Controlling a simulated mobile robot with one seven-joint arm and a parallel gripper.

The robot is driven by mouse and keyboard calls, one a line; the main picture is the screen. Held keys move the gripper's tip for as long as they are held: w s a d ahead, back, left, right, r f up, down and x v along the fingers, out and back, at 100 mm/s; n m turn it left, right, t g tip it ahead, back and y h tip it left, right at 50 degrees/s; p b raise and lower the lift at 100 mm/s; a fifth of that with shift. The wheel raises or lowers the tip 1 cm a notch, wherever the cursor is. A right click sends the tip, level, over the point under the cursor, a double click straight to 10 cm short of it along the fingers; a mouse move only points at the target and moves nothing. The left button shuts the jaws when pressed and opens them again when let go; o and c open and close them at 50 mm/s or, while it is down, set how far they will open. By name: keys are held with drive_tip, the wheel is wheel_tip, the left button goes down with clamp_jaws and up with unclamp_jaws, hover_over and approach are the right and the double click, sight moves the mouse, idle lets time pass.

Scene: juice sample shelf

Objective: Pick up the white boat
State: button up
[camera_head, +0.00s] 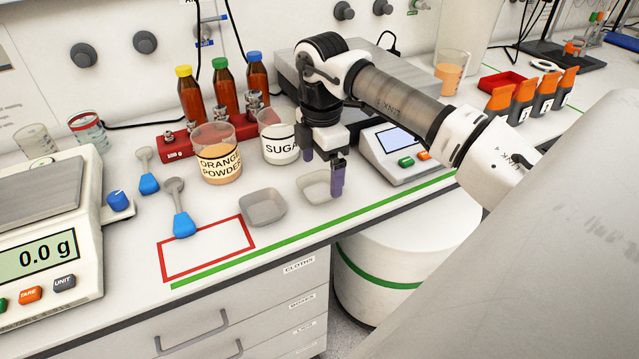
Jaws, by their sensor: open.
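The white boat (314,190) is a shallow weighing dish on the bench, near its front edge and the green line. My gripper (324,172) points down over the right side of the white boat, with its fingers apart and nothing held. One dark purple finger covers the boat's right part in this view. I cannot tell how high the fingertips are or whether they touch the boat. A grey boat (263,208) sits just left of the white one.
A sugar beaker (281,148) and an orange powder beaker (219,160) stand behind the boats. A small device with a screen (400,140) is to the right. Blue-ended scoops (182,222), a red rectangle and a scale (50,235) are to the left.

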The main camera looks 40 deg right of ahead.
sight(320, 192)
drive_tip(key=shift+w+a+f+p, duration=0.1)
drive_tip(key=shift+f+p, duration=0.2)
drive_tip(key=shift+f, duration=1.45)
drive_tip(key=c, duration=1)
